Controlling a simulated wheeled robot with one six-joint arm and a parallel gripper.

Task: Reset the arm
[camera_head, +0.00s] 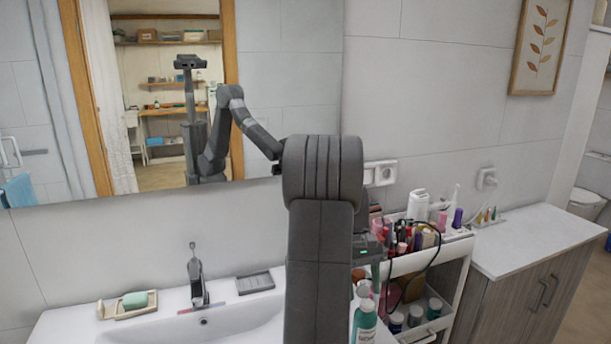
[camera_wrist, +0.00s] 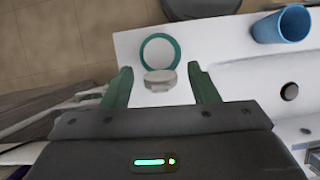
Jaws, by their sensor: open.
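My arm rises through the middle of the head view, and its upper part hides most of my gripper. In the wrist view my gripper (camera_wrist: 160,70) is open, with its two green fingers well apart. A round white item with a green rim (camera_wrist: 144,48) and a small whitish round piece (camera_wrist: 158,76) show beyond and between the fingers, over the white counter. Neither finger appears to touch them. I see nothing held.
The cosmetics cart (camera_head: 462,249) stands right of my arm, crowded with bottles. A green bottle (camera_head: 365,326) is close to my arm. The sink (camera_head: 240,320) and soap dish (camera_head: 112,309) are left. A mirror (camera_head: 285,70) hangs behind.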

